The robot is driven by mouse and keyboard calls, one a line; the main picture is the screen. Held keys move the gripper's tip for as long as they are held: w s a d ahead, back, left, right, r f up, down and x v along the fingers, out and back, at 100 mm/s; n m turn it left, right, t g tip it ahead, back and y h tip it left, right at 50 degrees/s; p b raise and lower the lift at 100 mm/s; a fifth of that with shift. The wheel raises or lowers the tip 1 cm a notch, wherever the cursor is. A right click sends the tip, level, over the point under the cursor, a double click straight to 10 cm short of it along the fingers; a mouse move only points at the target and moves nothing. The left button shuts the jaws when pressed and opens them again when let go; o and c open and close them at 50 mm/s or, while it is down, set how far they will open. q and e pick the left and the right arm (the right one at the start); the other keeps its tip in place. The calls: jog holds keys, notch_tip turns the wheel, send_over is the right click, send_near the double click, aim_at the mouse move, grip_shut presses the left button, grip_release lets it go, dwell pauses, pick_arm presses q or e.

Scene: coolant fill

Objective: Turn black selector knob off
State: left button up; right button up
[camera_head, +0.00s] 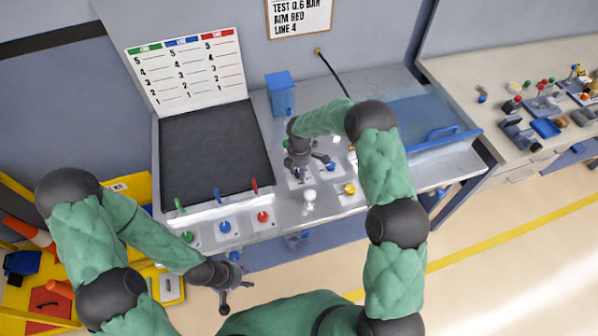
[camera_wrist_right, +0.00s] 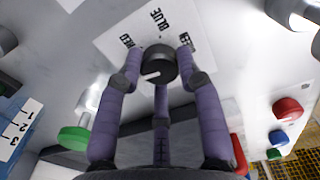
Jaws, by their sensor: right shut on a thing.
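The black selector knob (camera_wrist_right: 158,62) sits on a white label plate (camera_wrist_right: 135,32) in the right wrist view. The plate reads BLUE in the middle, RED to the left and a third, partly hidden word to the right. A white pointer line shows on the knob's face. My right gripper (camera_wrist_right: 160,72) has its purple-grey fingers closed around the knob. In the head view this gripper (camera_head: 305,168) is over the panel and hides the knob. My left gripper (camera_head: 236,297) is empty with its fingers apart, in front of the bench's front edge.
Green, blue and red buttons (camera_head: 225,227) and matching levers (camera_head: 217,195) are at the bench's front left. A white knob (camera_head: 309,196) and a yellow knob (camera_head: 349,188) stand near my right gripper. A blue container (camera_head: 281,95) stands behind it.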

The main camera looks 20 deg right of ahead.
jog(key=shift+s+f+n, duration=0.1)
jog(key=shift+n, duration=0.8)
jog(key=o, duration=1.1)
jog(key=shift+d, duration=0.1)
jog(key=shift+o, duration=0.2)
notch_tip(320, 180, up, 12)
